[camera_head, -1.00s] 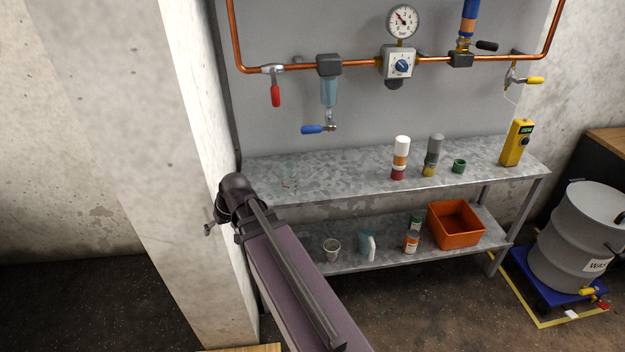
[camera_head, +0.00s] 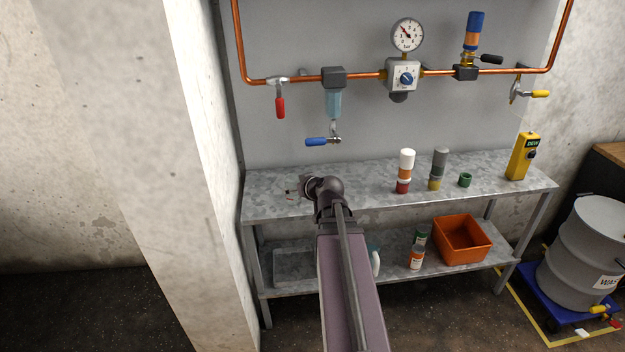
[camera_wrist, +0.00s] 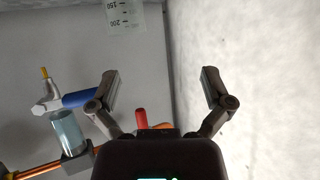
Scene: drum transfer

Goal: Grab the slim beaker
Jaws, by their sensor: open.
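In the head view my arm reaches over the left part of the upper metal shelf (camera_head: 385,205), and my wrist hides part of that shelf. I cannot clearly make out the beaker there.
A white-capped bottle (camera_head: 405,170), a grey-topped bottle (camera_head: 437,168), a green cup (camera_head: 465,180) and a yellow device (camera_head: 522,157) stand farther right on the shelf. Copper piping with a blue-handled valve (camera_head: 318,142) runs above. A concrete pillar (camera_head: 185,150) stands at left. An orange bin (camera_head: 462,240) sits below.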

